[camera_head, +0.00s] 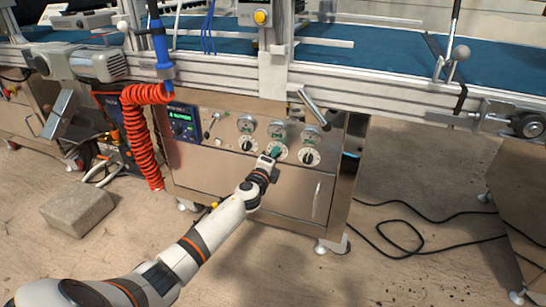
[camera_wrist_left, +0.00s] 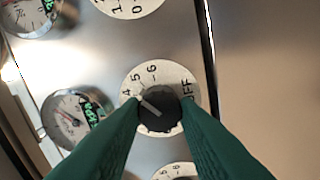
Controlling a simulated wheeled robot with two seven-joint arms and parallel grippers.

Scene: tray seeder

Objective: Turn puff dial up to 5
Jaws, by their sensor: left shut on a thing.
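The puff dial appears to be the middle of three dials on the steel front panel, though its label cannot be read. In the left wrist view its dark knob (camera_wrist_left: 161,104) sits on a white scale disc (camera_wrist_left: 133,80) showing 4, 5, 6 and OFF. The white mark on the knob points up-left, about between 4 and 5. My left gripper (camera_head: 273,155) is at this dial, its green fingers (camera_wrist_left: 160,122) shut on the knob from both sides. The fingers hide the lower part of the scale. My right gripper is not in view.
Neighbouring dials (camera_head: 246,143) (camera_head: 309,156) sit close on both sides, with round gauges (camera_head: 246,124) above. A blue display (camera_head: 183,122) and red coiled hose (camera_head: 140,140) are at left. A conveyor (camera_head: 370,60) runs above. A concrete block (camera_head: 78,208) and black cables (camera_head: 410,235) lie on the floor.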

